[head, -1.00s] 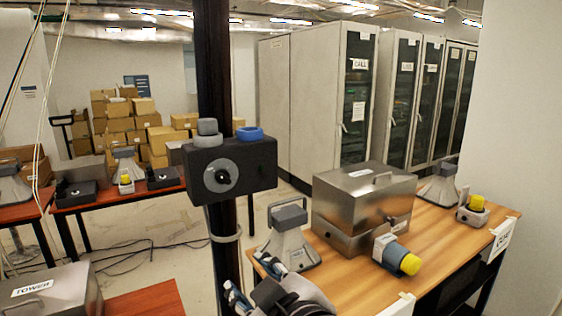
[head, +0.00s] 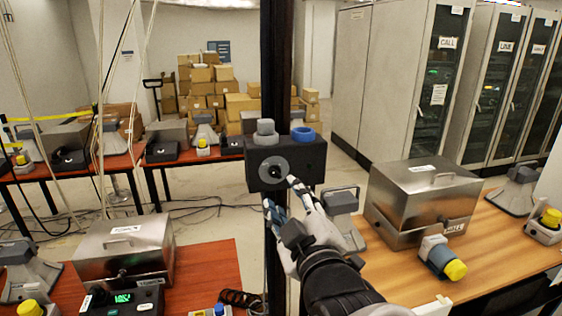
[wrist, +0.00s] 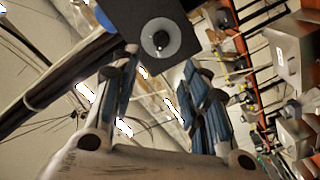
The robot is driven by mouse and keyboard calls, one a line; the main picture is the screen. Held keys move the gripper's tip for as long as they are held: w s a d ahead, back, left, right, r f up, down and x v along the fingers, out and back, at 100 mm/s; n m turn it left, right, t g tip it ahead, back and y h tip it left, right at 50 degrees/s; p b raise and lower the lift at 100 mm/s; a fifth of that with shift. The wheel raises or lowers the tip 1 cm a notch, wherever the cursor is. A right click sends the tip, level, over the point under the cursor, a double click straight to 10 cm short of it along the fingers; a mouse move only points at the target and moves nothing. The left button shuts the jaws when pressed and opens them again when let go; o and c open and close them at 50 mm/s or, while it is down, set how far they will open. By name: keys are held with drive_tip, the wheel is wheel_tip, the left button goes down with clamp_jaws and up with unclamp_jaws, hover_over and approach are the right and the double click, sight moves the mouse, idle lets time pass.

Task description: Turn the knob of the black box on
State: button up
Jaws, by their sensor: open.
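The black box (head: 311,159) is fixed to a dark upright post, with a grey cap and a blue ring on its top. Its round grey dial with a black knob (head: 273,171) is on its front face. In the wrist view the knob (wrist: 160,39) shows beyond the fingertips, near the top. My gripper (head: 280,196) is open and empty, just below and in front of the box. In the wrist view its two blue-padded fingers (wrist: 160,85) are spread apart with the dial above and between them. I see no clear contact with the knob.
Another metal case (head: 92,254) is on the red table at left. Loose cables hang at left. Cabinets stand at back right.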

sight(275, 174)
drive_tip(key=p+x, duration=0.1)
drive_tip(key=x, duration=0.9)
drive_tip(key=shift+w+f+p, duration=0.1)
drive_tip(key=shift+w+p, duration=0.2)
drive_tip(key=shift+p, duration=0.05)
drive_tip(key=shift+c, duration=0.2)
clamp_jaws()
